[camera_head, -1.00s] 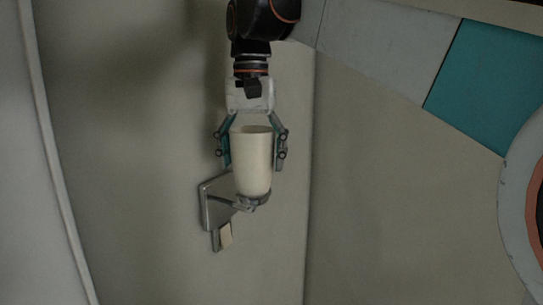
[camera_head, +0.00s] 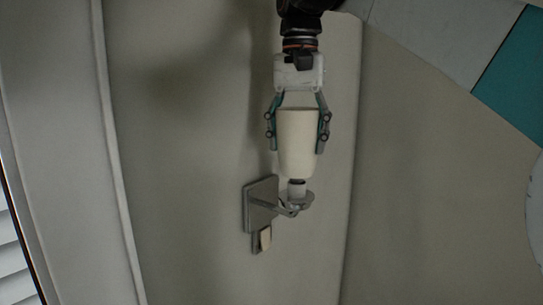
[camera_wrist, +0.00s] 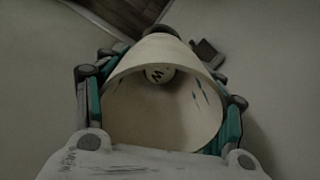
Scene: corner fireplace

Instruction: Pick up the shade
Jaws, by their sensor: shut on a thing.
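The shade (camera_head: 297,146) is a cream, cup-shaped piece with its wide opening upward. My gripper (camera_head: 297,137) has one finger on each side of the shade and is shut on it. In the head view the shade sits above a grey wall lamp bracket (camera_head: 262,206), and the pale socket of the bracket shows below the shade's lower end. In the wrist view the shade (camera_wrist: 165,105) fills the space between the fingers, and I look into its wide opening. A round pale end with dark marks shows deep inside it.
A slatted panel (camera_head: 15,265) stands at the lower left, and a teal panel (camera_head: 512,85) at the upper right. The space below the bracket is clear.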

